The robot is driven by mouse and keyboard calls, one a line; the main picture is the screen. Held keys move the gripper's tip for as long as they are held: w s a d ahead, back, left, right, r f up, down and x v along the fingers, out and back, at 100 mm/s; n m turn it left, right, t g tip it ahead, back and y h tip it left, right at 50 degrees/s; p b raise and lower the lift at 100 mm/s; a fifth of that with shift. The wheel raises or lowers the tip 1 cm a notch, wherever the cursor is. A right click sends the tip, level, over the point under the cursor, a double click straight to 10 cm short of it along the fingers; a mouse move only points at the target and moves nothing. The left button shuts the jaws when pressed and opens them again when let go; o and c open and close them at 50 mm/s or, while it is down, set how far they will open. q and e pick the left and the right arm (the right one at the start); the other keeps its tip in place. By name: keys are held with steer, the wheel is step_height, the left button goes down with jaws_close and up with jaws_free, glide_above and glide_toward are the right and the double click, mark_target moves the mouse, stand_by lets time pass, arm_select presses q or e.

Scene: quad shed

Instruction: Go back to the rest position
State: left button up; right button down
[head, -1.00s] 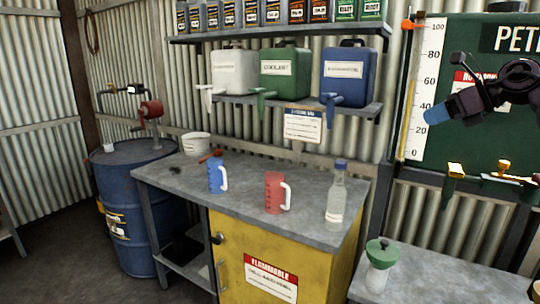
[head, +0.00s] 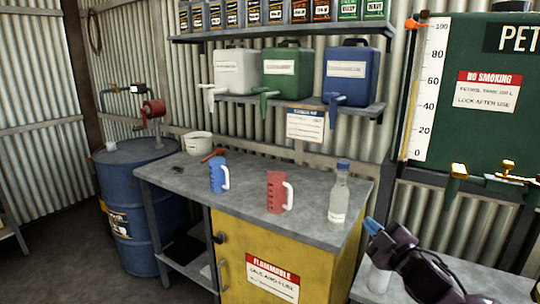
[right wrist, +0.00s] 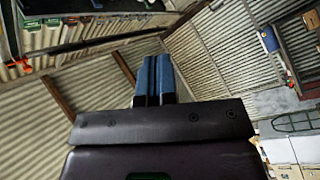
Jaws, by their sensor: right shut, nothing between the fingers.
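My right gripper (head: 373,226) is at the lower right in the head view, blue fingertips pointing up and to the left. It is in front of the lower bench, to the right of the clear bottle (head: 339,195). In the right wrist view its two blue fingers (right wrist: 154,78) are together with nothing between them. My left gripper is in neither view.
The grey workbench (head: 240,197) over a yellow cabinet holds a blue jug (head: 218,175), a red jug (head: 275,193) and a white tub (head: 198,143). A lower bench (head: 470,280) is at right. A blue drum (head: 130,200) stands at left.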

steer(key=s+d+f+m+g+h, duration=0.2)
steer(key=s+f+m, duration=0.5)
steer(key=s+f, duration=0.8)
steer(key=s+d+f+m+g+h, duration=0.1)
steer(key=s+f+m+g+h, duration=0.3)
steer(key=s+f, duration=1.2)
steer(key=s+m+h, duration=0.1)
steer(key=m, duration=0.2)
steer(key=shift+s+d+g+h, duration=0.3)
steer(key=shift+d+g, duration=0.05)
steer(key=shift+g, duration=0.05)
